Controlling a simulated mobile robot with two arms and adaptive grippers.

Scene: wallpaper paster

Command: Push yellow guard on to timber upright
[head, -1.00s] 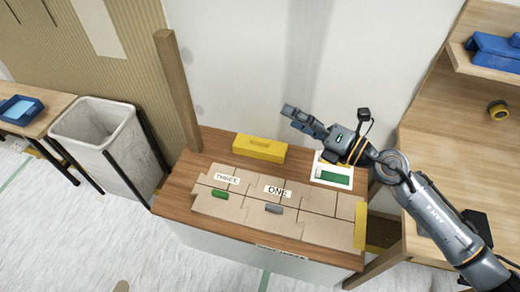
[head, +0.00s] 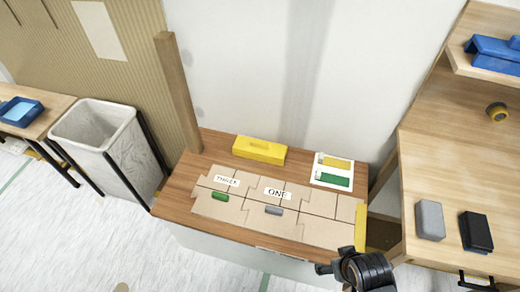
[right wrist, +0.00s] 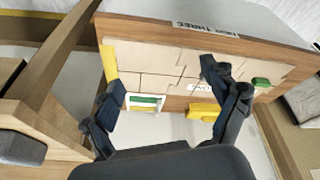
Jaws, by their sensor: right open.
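The yellow guard, a slotted yellow block (head: 259,150), lies along the back of the wooden table. It also shows in the right wrist view (right wrist: 203,112), partly behind a finger. The timber upright (head: 178,92) stands at the table's back left corner, left of the guard and apart from it. My right gripper is at the bottom of the head view, by the table's front right, mostly cut off. In the right wrist view its two fingers (right wrist: 165,80) are spread with nothing between them, apart from the guard. My left gripper is not in view.
Interlocking tan panels (head: 235,205) cover the table's front, with green and grey pieces. A white card (head: 332,171) with yellow and green strips lies at right. A yellow strip (head: 360,228) lines the right edge. A bin (head: 105,140) stands left; a side table (head: 440,190) stands right.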

